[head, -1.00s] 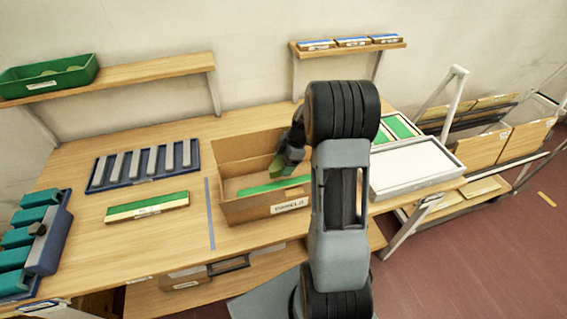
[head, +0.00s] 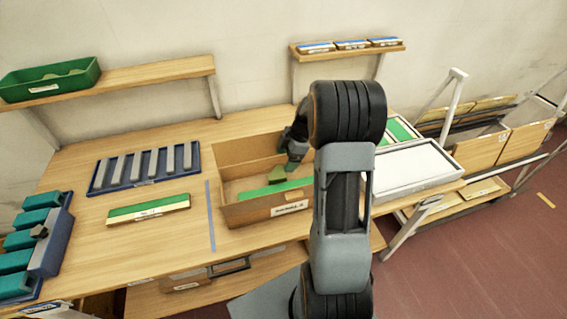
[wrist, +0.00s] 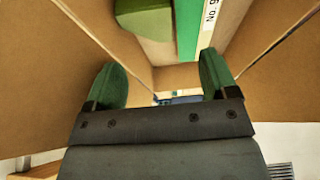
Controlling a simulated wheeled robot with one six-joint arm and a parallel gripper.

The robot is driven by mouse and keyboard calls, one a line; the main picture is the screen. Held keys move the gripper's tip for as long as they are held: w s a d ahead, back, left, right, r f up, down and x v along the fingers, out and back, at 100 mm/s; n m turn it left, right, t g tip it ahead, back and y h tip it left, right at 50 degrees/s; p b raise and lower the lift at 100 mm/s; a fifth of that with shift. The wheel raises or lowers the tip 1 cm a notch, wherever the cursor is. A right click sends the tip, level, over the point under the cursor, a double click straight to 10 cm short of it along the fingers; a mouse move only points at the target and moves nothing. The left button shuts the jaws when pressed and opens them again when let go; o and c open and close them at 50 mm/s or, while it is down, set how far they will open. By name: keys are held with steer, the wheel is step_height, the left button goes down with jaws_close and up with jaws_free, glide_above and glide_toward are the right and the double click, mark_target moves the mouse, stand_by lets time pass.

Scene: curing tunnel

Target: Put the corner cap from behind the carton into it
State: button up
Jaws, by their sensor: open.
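The open cardboard carton (head: 240,212) stands on the workbench. The green corner cap (head: 277,175) is inside it, beside a long green-topped piece (head: 272,190) near the front wall. In the wrist view the cap (wrist: 143,18) shows partly at the top edge, next to the green strip (wrist: 187,30) with a white label. My gripper (head: 291,165) is over the right part of the carton, open and empty. In the wrist view its green fingertips (wrist: 158,80) are spread apart and clear of the cap. My arm hides the carton's right end.
A blue rack (head: 145,182) of grey bars and a green-topped piece (head: 148,208) lie left of the carton. A white tray (head: 415,180) stands to the right. A green bin (head: 50,90) sits on the left shelf. Bare bench lies behind the carton's left side.

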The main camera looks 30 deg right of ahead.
steer(key=w+v, duration=0.1)
steer(key=v, duration=0.7)
steer(key=s+a+r+m+t+h, duration=0.1)
steer(key=s+a+r+m+h, duration=0.1)
steer(key=s+a+m, duration=0.6)
steer(key=s+a+r+m+t+h, duration=0.2)
steer(key=s+a+m, duration=0.5)
steer(key=s, duration=0.2)
steer(key=shift+s+a+r+m+b, duration=0.15)
steer(key=shift+a+r+m+b, duration=0.25)
steer(key=shift+b, duration=0.05)
steer(key=shift+c, duration=0.2)
